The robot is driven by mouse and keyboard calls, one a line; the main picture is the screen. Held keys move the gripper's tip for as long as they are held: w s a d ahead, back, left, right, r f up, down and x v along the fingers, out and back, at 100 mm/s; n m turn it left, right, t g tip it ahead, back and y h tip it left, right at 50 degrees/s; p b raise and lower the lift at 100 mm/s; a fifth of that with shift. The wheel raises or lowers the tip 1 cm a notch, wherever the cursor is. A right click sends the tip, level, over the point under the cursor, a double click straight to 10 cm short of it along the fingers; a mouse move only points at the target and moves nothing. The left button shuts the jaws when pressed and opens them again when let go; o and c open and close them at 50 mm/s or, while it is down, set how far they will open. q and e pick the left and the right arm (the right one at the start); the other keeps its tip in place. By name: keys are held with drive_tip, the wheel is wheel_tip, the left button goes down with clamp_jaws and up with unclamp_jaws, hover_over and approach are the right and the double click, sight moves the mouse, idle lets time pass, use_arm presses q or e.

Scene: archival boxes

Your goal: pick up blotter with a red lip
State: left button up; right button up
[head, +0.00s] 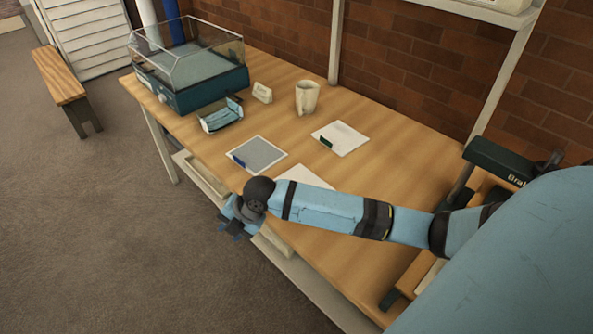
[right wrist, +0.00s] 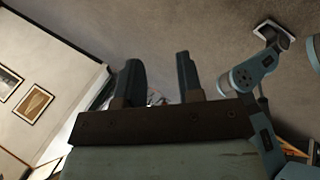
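No red lip shows in either view. In the head view a grey blotter (head: 260,154) with a blue lip lies flat on the table, and a white blotter (head: 343,139) with a green lip lies to its right. A third pale sheet (head: 302,175) lies nearer the front; my right arm covers part of it, and no lip on it can be seen. My right gripper (head: 237,224) hangs at the table's front edge, away from the sheets. In the right wrist view its two fingers (right wrist: 159,85) stand apart with nothing visible between them. My left gripper is out of view.
The wooden table (head: 390,185) holds a clear-lidded case (head: 190,70), a blue tray (head: 221,115), a small card (head: 262,92) and a mug (head: 307,97). A dark labelled device (head: 500,160) stands at the right. A bench (head: 60,78) stands on the open floor at left.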

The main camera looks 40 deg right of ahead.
drive_tip(key=w+d+r+n+g+h+b, duration=0.2)
drive_tip(key=w+d+r+n+b, duration=0.25)
drive_tip(key=d, duration=0.45)
drive_tip(key=w+d+r+n+g+h+b, duration=0.2)
drive_tip(key=d+r+n+h+b, duration=0.1)
drive_tip(key=d+r+n, duration=0.45)
drive_tip(key=f, duration=0.2)
drive_tip(key=d+f, duration=0.1)
drive_tip(key=f, duration=0.2)
drive_tip(key=f+b, duration=0.1)
drive_tip(key=f, duration=0.2)
drive_tip(key=shift+d+f, duration=0.15)
drive_tip(key=shift+d, duration=0.1)
drive_tip(key=shift+s+f, duration=0.1)
drive_tip(key=shift+f, duration=0.7)
wheel_tip(320, 180, down, 5)
drive_tip(key=shift+s+r+b, duration=0.1)
drive_tip(key=shift+s+b, duration=0.05)
drive_tip(key=shift+b, duration=0.35)
drive_tip(key=shift+a, duration=0.1)
clamp_jaws()
